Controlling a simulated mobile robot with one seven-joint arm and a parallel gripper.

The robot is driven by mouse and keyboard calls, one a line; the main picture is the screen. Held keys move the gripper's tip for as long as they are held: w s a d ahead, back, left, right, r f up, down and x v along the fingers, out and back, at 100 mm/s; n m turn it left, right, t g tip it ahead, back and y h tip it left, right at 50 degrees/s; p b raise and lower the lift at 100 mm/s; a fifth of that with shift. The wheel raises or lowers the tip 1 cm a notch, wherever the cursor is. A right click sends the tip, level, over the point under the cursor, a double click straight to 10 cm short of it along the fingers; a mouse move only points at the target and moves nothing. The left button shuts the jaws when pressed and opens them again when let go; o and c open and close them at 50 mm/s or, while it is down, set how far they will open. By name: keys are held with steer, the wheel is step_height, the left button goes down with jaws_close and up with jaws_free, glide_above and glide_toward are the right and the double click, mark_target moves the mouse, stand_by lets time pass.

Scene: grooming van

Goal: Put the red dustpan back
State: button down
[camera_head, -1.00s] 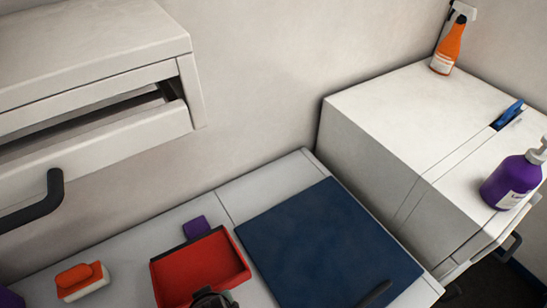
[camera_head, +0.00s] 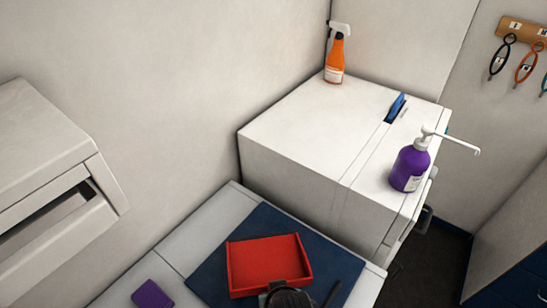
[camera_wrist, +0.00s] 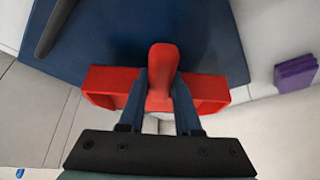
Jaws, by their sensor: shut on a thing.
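The red dustpan (camera_head: 268,262) shows in the head view over the dark blue mat (camera_head: 215,262), its open pan facing up. My gripper (camera_head: 287,297) is at the near edge of the picture, by the dustpan's handle end. In the wrist view my gripper's two fingers (camera_wrist: 161,95) are shut on the dustpan's red handle (camera_wrist: 163,62). The pan (camera_wrist: 105,85) spreads out on both sides behind the fingers. I cannot tell how far the dustpan is above the mat.
A partly open drawer (camera_head: 60,245) juts out at the left. A purple block (camera_head: 152,294) lies on the counter. A white cabinet (camera_head: 300,150) carries an orange spray bottle (camera_head: 336,62) and a purple pump bottle (camera_head: 408,169). A blue item (camera_head: 396,107) sits in its slot.

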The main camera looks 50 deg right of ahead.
steer(key=shift+f, duration=2)
steer(key=c, duration=0.6)
jaws_free()
steer(key=v, duration=1.2)
